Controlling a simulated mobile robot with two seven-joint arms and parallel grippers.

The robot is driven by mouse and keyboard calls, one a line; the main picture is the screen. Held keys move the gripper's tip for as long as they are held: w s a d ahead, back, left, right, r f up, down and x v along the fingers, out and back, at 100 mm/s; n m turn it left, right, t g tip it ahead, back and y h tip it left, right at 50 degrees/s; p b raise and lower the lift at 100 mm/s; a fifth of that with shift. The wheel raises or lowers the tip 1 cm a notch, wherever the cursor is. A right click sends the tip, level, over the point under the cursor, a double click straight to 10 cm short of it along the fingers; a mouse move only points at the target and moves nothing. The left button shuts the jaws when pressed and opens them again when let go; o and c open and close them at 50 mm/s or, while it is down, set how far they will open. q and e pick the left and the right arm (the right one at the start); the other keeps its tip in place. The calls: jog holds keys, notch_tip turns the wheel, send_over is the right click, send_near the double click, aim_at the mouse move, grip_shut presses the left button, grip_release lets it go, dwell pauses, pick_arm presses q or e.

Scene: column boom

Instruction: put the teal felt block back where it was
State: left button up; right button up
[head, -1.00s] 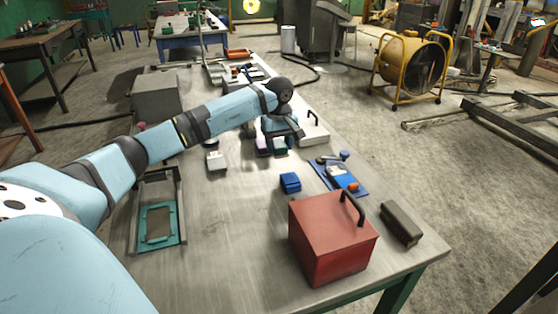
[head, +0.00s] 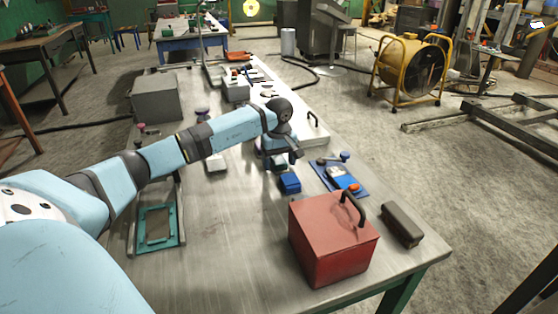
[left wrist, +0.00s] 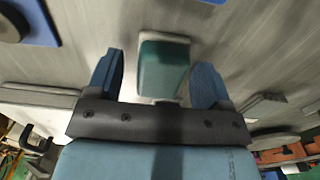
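The teal felt block (left wrist: 163,67) with a pale edge shows in the left wrist view, between the two blue fingers of my left gripper (left wrist: 157,80). The fingers are apart, with a visible gap at least on the block's left side. The teal block cannot be made out there; the gripper and arm cover that spot. I cannot tell whether the block touches the table. My right gripper is not in view.
A red box (head: 325,245) with a black handle stands at the near right, beside a dark block (head: 402,225). A blue mat (head: 352,190) holds small parts. A teal frame (head: 176,238) lies at the left. The table's near middle is clear.

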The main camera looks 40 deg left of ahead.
aim_at(279, 159)
pick_arm(q)
jog(key=shift+r, duration=0.1)
notch_tip(279, 159, up, 12)
jog(key=p, duration=0.1)
dwell(0.5)
jog(key=shift+r, duration=0.15)
